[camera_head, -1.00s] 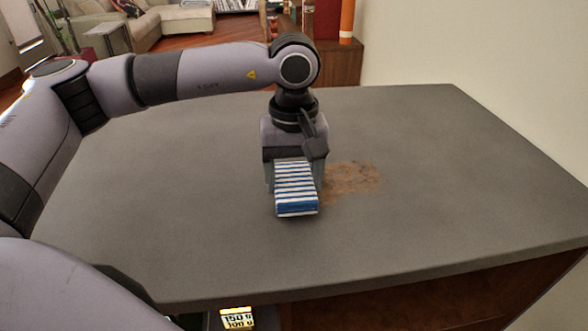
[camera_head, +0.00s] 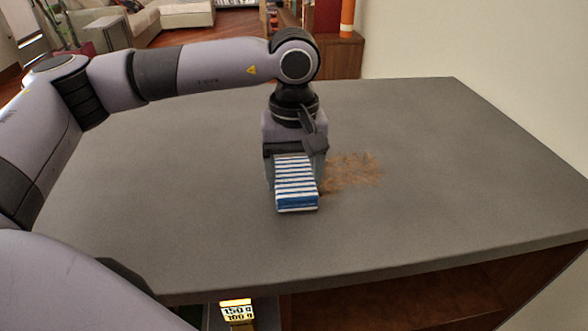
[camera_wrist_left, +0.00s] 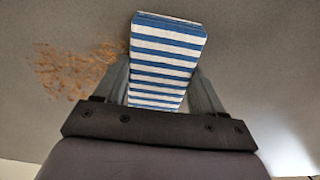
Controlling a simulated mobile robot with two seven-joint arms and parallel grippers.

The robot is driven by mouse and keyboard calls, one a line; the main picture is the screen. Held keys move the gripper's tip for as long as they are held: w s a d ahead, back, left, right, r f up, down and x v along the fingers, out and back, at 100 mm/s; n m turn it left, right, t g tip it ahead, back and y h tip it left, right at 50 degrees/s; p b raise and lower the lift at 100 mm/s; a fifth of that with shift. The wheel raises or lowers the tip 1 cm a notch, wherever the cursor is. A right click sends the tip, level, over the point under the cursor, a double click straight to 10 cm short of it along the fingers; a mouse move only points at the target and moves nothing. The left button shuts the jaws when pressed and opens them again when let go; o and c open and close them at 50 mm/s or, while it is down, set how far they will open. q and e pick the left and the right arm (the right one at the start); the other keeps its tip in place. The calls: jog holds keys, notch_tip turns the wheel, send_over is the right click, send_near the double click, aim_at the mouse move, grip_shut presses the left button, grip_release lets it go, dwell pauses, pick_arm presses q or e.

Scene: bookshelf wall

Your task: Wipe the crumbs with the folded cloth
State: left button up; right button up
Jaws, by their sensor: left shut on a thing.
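The folded cloth (camera_head: 297,185) has blue and white stripes. My left gripper (camera_head: 296,172) is shut on it from above, near the middle of the grey tabletop. In the left wrist view the cloth (camera_wrist_left: 165,58) sits between the two fingers of the gripper (camera_wrist_left: 165,85). The brown crumbs (camera_head: 352,170) lie in a loose patch on the tabletop, just right of the cloth in the head view. In the left wrist view the crumbs (camera_wrist_left: 72,70) lie left of the cloth, close to one finger. My right gripper is not in view.
The grey tabletop (camera_head: 450,170) is otherwise bare, with wide free room on both sides. Its front edge runs across the lower head view, above an open wooden shelf space (camera_head: 400,308). A pale wall (camera_head: 500,60) stands at the right.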

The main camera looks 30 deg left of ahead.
aim_at(376, 185)
pick_arm(q)
jog(key=shift+f+b, duration=0.6)
jog(key=shift+f, duration=0.1)
jog(key=shift+w+d+r, duration=0.1)
jog(key=shift+w+d, duration=0.45)
jog(key=shift+d, duration=0.2)
jog(key=shift+w+d+r, duration=0.1)
jog(key=shift+w+d, duration=0.45)
jog(key=shift+d, duration=0.15)
jog(key=shift+w+d+f, duration=0.1)
jog(key=shift+w+d, duration=0.5)
jog(key=shift+d, duration=0.2)
jog(key=shift+w+d+f, duration=0.1)
jog(key=shift+w+d, duration=0.45)
jog(key=shift+d, duration=0.2)
jog(key=shift+w+d, duration=0.55)
jog(key=shift+d, duration=0.2)
jog(key=shift+w+d, duration=0.55)
jog(key=shift+d, duration=0.2)
jog(key=shift+w+d+p, duration=0.35)
jog(key=shift+w+d, duration=0.25)
jog(key=shift+d, duration=0.2)
jog(key=shift+w+d+p, duration=0.35)
jog(key=shift+w+d, duration=0.25)
jog(key=shift+d, duration=0.15)
